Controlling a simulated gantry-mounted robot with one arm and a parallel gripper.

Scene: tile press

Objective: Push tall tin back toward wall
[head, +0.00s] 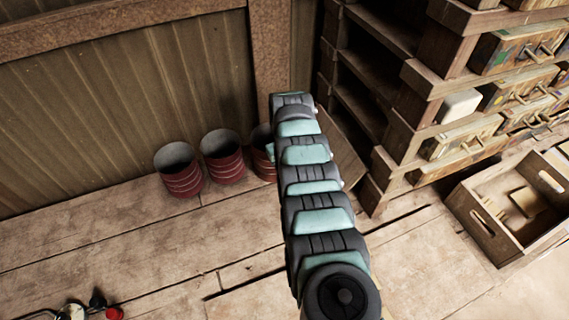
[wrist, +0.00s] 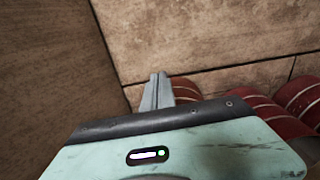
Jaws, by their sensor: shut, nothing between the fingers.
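Three dark red ribbed tins stand in a row along the wall in the head view: a left tin (head: 179,172), a middle tin (head: 223,158) and a right tin (head: 262,147) partly hidden by my arm. I cannot tell which is the tall one. In the wrist view, a red tin (wrist: 186,89) shows just right of and behind my gripper (wrist: 158,78), and I cannot tell if they touch. Its fingers are together and empty. More red tins, one (wrist: 252,112) and another (wrist: 303,97), show farther right. My gripper is hidden behind my arm in the head view.
The corrugated wall (head: 120,90) runs behind the tins. A wooden drawer rack (head: 440,75) stands right of my arm, with a leaning board (head: 343,150) beside it. A wooden crate (head: 483,222) is at the right. The planks (head: 130,240) in front of the tins are mostly clear.

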